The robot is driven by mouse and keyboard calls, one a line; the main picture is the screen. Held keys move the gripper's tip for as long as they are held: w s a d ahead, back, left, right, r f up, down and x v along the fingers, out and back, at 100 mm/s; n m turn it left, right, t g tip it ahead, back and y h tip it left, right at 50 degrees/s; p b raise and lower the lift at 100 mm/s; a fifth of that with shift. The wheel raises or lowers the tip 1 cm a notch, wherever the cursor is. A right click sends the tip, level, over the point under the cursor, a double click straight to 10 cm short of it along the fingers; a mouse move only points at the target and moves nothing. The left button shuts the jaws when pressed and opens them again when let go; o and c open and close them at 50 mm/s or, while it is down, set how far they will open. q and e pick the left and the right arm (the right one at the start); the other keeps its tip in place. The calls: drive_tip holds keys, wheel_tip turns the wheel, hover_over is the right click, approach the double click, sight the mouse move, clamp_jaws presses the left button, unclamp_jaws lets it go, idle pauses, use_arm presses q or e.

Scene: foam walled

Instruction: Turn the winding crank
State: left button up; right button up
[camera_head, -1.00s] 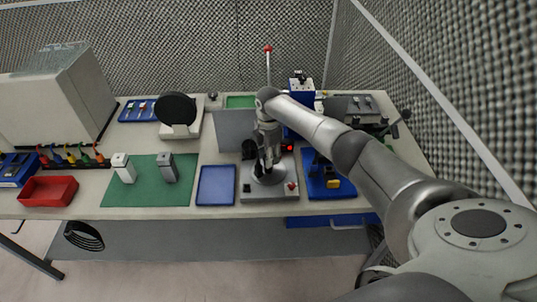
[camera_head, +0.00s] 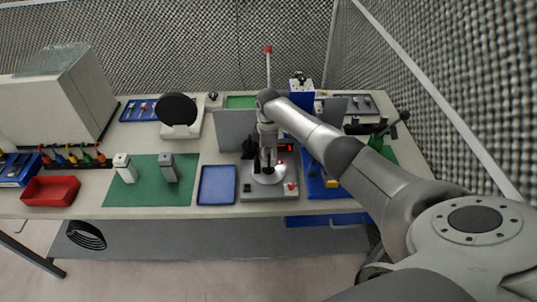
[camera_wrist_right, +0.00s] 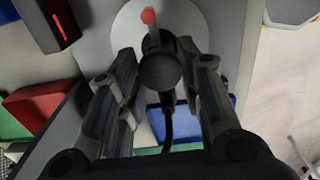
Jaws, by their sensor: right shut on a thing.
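The winding crank's grey base (camera_head: 270,193) sits at the front middle of the bench, with a pale round disc (camera_head: 268,178) on top. In the right wrist view the pale disc (camera_wrist_right: 125,30) shows behind a round black knob (camera_wrist_right: 158,72) and an arm with a red tip (camera_wrist_right: 148,16). My right gripper (camera_head: 267,168) reaches down over the disc. In the wrist view my right gripper (camera_wrist_right: 160,68) has its fingers on both sides of the black knob and is shut on it. The fingers partly hide the disc. My left gripper is not in view.
A blue tray (camera_head: 217,186) lies left of the base, and a blue fixture (camera_head: 315,182) stands close on its right. A grey panel (camera_head: 235,130) rises behind. A green mat (camera_head: 147,194) holds two upright blocks. A red bin (camera_head: 50,190) is far left.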

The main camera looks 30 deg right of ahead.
drive_tip(key=shift+w+r+m+p, duration=0.15)
drive_tip(key=shift+m+p, duration=0.65)
drive_tip(key=shift+m, duration=10.9)
drive_tip(key=shift+d+m, duration=0.1)
drive_tip(key=shift+m, duration=12)
